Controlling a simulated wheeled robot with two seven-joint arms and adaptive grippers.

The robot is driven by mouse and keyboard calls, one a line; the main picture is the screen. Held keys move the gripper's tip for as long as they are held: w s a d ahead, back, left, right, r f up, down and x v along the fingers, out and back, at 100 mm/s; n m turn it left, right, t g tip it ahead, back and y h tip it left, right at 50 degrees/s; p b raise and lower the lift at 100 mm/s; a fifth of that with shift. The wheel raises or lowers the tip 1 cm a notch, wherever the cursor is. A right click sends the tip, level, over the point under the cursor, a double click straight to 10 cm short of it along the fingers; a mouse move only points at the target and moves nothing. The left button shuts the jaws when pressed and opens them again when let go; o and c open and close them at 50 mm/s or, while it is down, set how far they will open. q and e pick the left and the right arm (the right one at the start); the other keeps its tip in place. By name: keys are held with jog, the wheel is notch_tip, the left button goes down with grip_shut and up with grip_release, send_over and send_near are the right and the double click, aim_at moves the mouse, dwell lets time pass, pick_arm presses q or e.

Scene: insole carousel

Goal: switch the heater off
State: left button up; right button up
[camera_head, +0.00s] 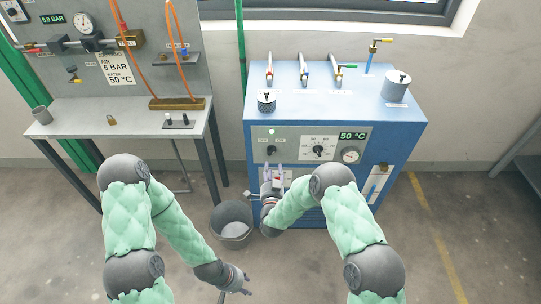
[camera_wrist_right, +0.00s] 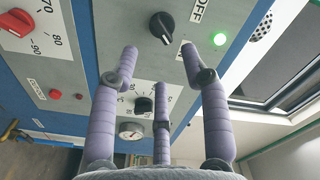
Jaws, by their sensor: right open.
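The heater is a blue cabinet (camera_head: 235,108) with a grey front panel. Its black rotary switch (camera_head: 271,150) sits below a lit green lamp (camera_head: 272,131). In the right wrist view the switch (camera_wrist_right: 160,27) is beside the OFF label (camera_wrist_right: 197,11) and the green lamp (camera_wrist_right: 219,39). My right gripper (camera_head: 273,177) is in front of the panel, just below the switch; in its wrist view its fingers (camera_wrist_right: 160,64) are spread, empty and apart from the switch. My left gripper (camera_head: 240,284) hangs low over the floor, seemingly empty; its opening is unclear.
A white-faced dial (camera_head: 318,152), a 50 °C display (camera_head: 352,136) and a gauge (camera_head: 350,155) are right of the switch. A red knob (camera_wrist_right: 17,22) is close in the right wrist view. A grey bucket (camera_head: 232,222) stands on the floor beside the cabinet. A workbench (camera_head: 85,120) is at left.

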aim_at(272, 154)
jog(key=w+b, duration=0.1)
jog(key=w, duration=0.7)
jog(key=shift+b, duration=0.35)
jog(key=shift+s, duration=0.1)
grip_shut()
